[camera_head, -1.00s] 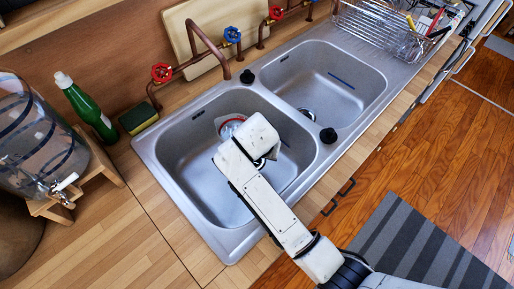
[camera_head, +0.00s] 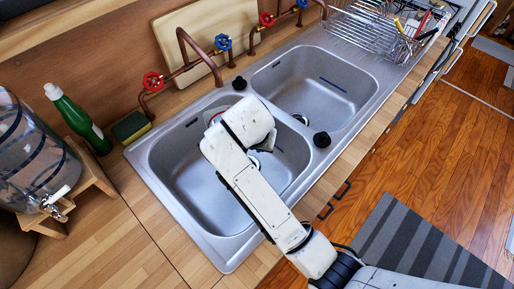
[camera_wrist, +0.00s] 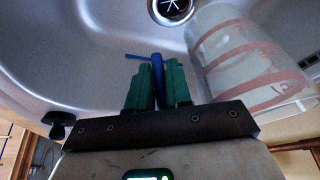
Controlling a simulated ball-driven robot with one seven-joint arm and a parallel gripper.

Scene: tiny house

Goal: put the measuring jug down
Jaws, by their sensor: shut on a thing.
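The measuring jug (camera_wrist: 250,62) is clear with red bands and markings. In the wrist view it lies tilted, just right of my gripper (camera_wrist: 158,75). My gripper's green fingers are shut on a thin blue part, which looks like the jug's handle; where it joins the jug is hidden. In the head view my gripper is hidden behind my white wrist, over the left sink basin (camera_head: 205,190). A little of the jug (camera_head: 215,113) shows beyond the wrist at the basin's back side. I cannot tell whether the jug touches the basin.
A drain (camera_wrist: 174,8) shows at the top of the wrist view. A copper tap (camera_head: 190,50) and black knobs (camera_head: 321,139) stand around the sink. A green bottle (camera_head: 75,118), sponge (camera_head: 131,126) and glass dispenser (camera_head: 35,150) are left.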

